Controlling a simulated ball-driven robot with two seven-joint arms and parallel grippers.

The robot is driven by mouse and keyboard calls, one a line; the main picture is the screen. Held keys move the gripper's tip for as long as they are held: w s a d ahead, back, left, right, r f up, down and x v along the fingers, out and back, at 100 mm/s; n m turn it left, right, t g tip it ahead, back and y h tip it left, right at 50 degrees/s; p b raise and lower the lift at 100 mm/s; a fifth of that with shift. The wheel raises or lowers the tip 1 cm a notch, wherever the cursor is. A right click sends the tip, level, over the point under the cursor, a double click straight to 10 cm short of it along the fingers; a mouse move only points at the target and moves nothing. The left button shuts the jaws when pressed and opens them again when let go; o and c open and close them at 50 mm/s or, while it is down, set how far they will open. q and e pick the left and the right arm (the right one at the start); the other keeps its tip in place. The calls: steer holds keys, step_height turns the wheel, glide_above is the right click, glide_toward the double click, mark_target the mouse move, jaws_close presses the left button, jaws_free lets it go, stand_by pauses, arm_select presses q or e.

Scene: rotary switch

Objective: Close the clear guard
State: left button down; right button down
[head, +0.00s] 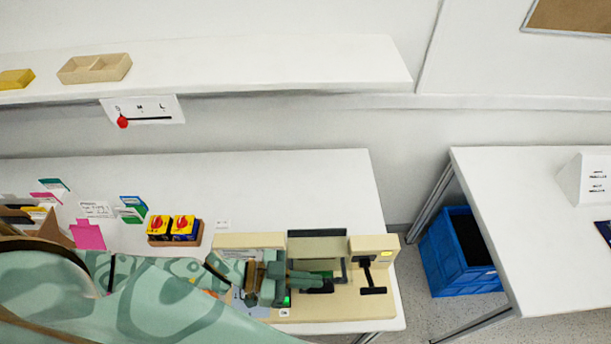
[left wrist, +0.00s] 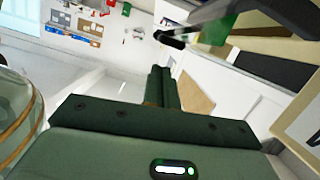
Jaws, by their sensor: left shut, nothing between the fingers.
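A beige fixture (head: 340,305) stands at the front right of the white table. A dark-framed panel (head: 316,246), which looks like the clear guard, stands upright at the back of its middle bay. My left gripper (head: 338,281) is in front of this panel, over the bay, with its fingers pointing right. Its fingers (left wrist: 161,88) are together and empty in the left wrist view. I cannot tell whether they touch the panel, and they hide part of the bay. My right gripper is not in view.
A black T-shaped handle (head: 372,290) is on the fixture's right block, below a yellow label. A box with two red-and-yellow rotary switches (head: 172,230) stands left of the fixture.

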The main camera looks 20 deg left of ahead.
arm_select(q)
steer(key=shift+s+d+f+b, duration=0.1)
steer(key=shift+s+f+b, duration=0.15)
steer(key=shift+f, duration=0.35)
steer(key=shift+s+d+f+b, duration=0.1)
steer(key=shift+s+f, duration=0.1)
steer(key=shift+f, duration=0.35)
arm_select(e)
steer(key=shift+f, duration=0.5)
